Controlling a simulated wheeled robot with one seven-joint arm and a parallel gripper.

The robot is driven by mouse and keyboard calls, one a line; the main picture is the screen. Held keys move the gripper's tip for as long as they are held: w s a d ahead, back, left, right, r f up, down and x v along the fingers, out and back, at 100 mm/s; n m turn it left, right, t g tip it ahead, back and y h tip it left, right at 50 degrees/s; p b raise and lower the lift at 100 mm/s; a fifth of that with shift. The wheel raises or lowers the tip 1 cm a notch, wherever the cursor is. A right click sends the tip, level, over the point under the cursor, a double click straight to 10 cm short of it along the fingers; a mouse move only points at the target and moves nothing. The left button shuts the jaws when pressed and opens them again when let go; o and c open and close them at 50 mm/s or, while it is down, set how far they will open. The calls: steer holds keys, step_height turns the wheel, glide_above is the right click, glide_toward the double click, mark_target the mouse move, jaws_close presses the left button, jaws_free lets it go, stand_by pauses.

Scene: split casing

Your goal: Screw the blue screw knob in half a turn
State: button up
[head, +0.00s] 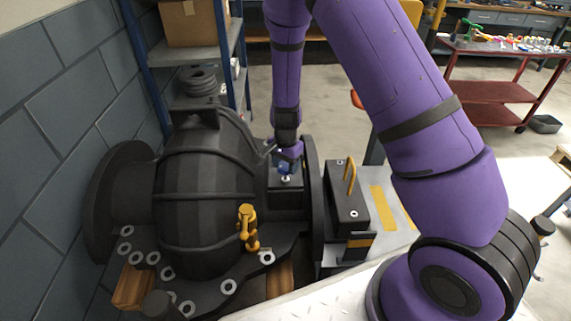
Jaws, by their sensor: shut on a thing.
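The blue screw knob (283,167) sits on the right part of the dark split casing (205,210), on a small block near the flange. My gripper (284,158) comes down from above and is shut on the knob. The fingers and the wrist cover most of the knob, so only a little blue shows. A small pale fitting (286,179) shows just below the knob.
A yellow-orange valve part (247,228) stands on the casing's front. A black box with a yellow handle (347,190) is to the right of the casing. A shelf (190,56) stands behind, and a red cart (492,85) at the far right.

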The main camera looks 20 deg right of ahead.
mark_target(285, 166)
steer(key=shift+m, duration=0.6)
steer(key=o, duration=0.9)
steer(key=shift+r, duration=0.15)
step_height(285, 166, up, 11)
steer(key=shift+f, duration=0.2)
